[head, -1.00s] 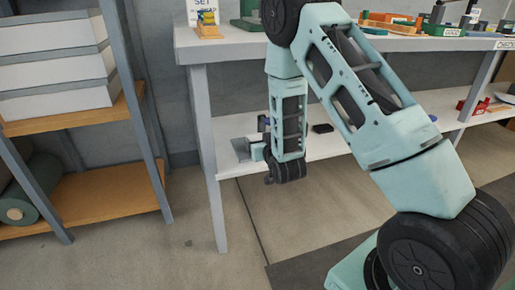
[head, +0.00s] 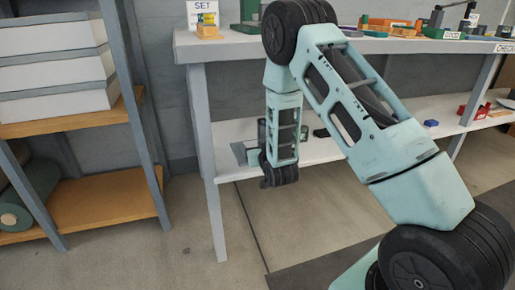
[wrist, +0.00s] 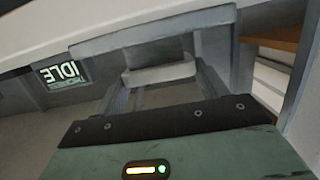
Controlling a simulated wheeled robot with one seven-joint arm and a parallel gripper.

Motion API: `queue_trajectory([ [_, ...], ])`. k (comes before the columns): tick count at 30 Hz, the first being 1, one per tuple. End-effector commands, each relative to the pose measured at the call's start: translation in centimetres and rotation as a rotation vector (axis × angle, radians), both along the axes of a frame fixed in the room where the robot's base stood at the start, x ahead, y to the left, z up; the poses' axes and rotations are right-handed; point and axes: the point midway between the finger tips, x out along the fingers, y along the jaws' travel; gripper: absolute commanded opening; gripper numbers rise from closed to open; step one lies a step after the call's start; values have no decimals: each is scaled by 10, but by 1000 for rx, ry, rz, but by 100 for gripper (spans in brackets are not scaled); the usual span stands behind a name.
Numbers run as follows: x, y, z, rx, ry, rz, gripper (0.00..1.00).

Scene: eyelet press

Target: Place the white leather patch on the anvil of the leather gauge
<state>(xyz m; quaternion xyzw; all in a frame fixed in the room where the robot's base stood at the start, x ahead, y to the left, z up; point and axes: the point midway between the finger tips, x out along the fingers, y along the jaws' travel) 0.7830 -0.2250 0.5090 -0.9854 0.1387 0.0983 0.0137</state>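I cannot make out the white leather patch or the leather gauge for certain in either view. In the head view my arm hangs down in front of the bench's lower shelf, and its lower link hides most of the gripper. In the wrist view a green housing with a black strip and small lights fills the bottom. Beyond it is a grey frame (wrist: 150,38) with a pale, rounded piece (wrist: 160,75) inside it. I cannot tell whether that piece is the patch or a gripper part. The fingertips are not clear.
The white bench (head: 228,47) carries a SET card (head: 202,12), a green device (head: 249,14) and a GOOD-labelled tray (head: 444,33). Its lower shelf (head: 228,133) holds red pieces (head: 475,112). A rack with white boxes (head: 55,65) stands left. An IDLE display (wrist: 62,73) shows upside down. Floor (head: 175,235) is clear.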

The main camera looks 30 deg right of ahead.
Motion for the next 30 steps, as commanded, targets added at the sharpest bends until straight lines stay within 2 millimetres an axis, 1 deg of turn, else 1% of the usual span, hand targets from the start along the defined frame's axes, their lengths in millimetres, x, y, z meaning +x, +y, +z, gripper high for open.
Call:
queue_trajectory([
  [1,0,0,0,0,1,0,86],
  [2,0,0,0,0,1,0,94],
  [10,0,0,0,0,1,0,94],
  [13,0,0,5,0,1,0,94],
  [17,-17,6,8,1,4,1,94],
  [24,-66,19,18,2,5,1,94],
  [30,-98,28,24,1,4,0,94],
])
